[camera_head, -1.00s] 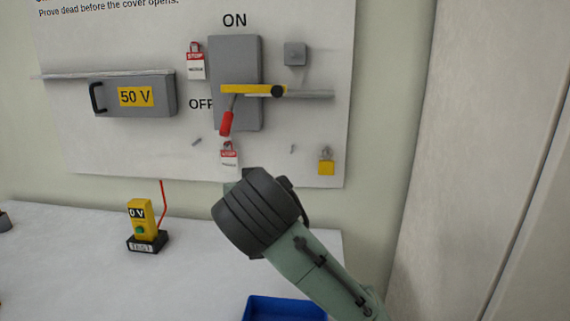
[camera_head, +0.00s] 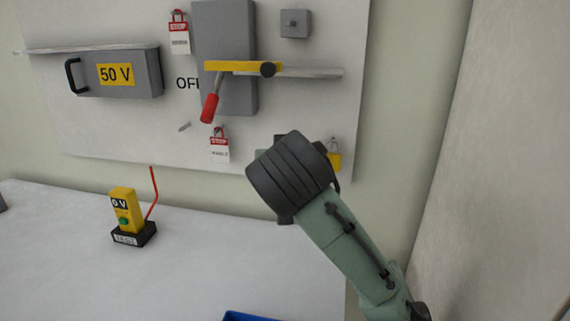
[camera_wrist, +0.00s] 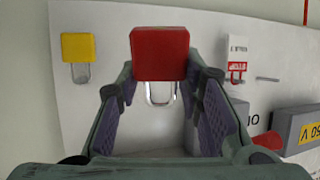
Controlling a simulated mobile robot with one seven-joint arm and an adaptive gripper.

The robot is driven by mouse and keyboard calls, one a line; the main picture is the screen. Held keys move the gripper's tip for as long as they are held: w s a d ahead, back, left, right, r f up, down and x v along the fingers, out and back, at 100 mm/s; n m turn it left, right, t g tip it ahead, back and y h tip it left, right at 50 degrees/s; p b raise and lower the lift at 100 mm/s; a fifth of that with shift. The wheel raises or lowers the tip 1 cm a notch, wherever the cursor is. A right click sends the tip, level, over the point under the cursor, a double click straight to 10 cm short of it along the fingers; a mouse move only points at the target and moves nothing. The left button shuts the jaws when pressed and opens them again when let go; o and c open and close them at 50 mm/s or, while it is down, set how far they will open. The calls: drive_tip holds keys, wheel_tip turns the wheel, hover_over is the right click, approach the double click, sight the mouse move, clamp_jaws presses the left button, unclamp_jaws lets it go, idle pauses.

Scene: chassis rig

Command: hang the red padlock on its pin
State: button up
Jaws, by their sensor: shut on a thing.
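The red padlock (camera_wrist: 160,54) is held between the fingers of my gripper (camera_wrist: 161,72), with its metal shackle showing below the body in the wrist view. In the head view my gripper (camera_head: 288,175) is in front of the board's lower right, and its wrist hides the fingers and the red padlock. A bare pin (camera_head: 184,127) sticks out of the board left of a red-and-white tagged padlock (camera_head: 219,148); it also shows in the wrist view (camera_wrist: 267,79). Anything on the board directly behind my gripper is hidden.
A yellow padlock (camera_head: 334,160) hangs just right of my gripper, partly covered. A yellow bar and red handle (camera_head: 209,107) stick out from the switch box (camera_head: 238,95). A yellow tester (camera_head: 127,208) stands on the table (camera_head: 200,275). A blue tray (camera_head: 245,316) shows at the bottom edge.

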drive_tip(key=w+d+f+b, duration=0.1)
drive_tip(key=w+b, duration=0.1)
drive_tip(key=w, duration=0.7)
drive_tip(key=shift+d, duration=0.35)
idle(0.5)
drive_tip(key=shift+w, duration=0.1)
idle(0.5)
drive_tip(key=o, duration=1.3)
